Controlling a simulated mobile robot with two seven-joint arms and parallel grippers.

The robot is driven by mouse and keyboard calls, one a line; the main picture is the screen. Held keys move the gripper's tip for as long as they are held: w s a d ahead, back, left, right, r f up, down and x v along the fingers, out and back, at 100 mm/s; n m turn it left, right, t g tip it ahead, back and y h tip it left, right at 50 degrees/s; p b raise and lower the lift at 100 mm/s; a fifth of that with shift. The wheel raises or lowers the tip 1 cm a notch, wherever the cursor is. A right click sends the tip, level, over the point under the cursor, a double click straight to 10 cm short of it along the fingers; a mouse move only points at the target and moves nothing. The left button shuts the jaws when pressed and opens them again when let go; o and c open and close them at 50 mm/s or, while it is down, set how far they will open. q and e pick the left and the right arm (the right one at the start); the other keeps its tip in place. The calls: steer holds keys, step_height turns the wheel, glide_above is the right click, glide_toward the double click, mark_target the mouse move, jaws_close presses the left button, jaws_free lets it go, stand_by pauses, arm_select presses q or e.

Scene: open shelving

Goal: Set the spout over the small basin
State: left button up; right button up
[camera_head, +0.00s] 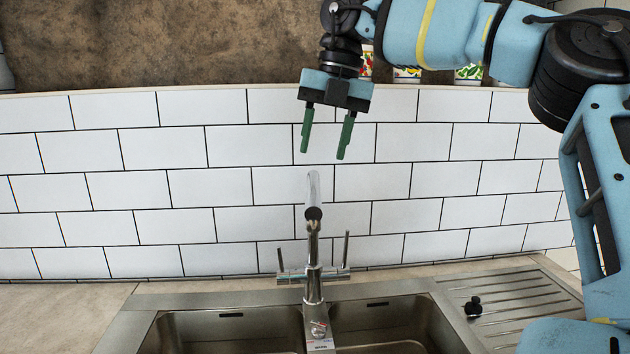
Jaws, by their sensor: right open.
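The chrome tap stands at the back middle of the sink, with its spout (313,190) rising in front of the tiled wall, roughly in line with the divider between the two basins. It has a lever on each side. The right basin (390,318) looks a little narrower than the left basin (225,325); both are cut off by the lower edge. My right gripper (322,155) is open and empty, its green fingers pointing down. In the picture its fingertips are just above the spout's upper end, apart from it. My left gripper is not in view.
A ribbed steel drainboard (515,300) with a small black object (473,306) lies right of the basins. White tiles (130,190) back the sink. Several patterned cups (468,73) stand on the ledge above, partly behind my right arm. Stone counter (60,310) is clear at left.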

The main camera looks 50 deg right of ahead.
mark_target(315, 187)
steer(key=shift+w+a+f, duration=0.15)
steer(key=shift+a+f, duration=0.05)
steer(key=shift+f, duration=1.1)
steer(key=shift+w+a+f, duration=0.15)
steer(key=shift+w+f, duration=0.05)
steer(key=shift+f, duration=1.05)
steer(key=shift+w+a+f, duration=0.15)
steer(key=shift+a+f, duration=0.05)
steer(key=shift+f, duration=1.1)
steer(key=shift+c, duration=0.3)
jaws_close()
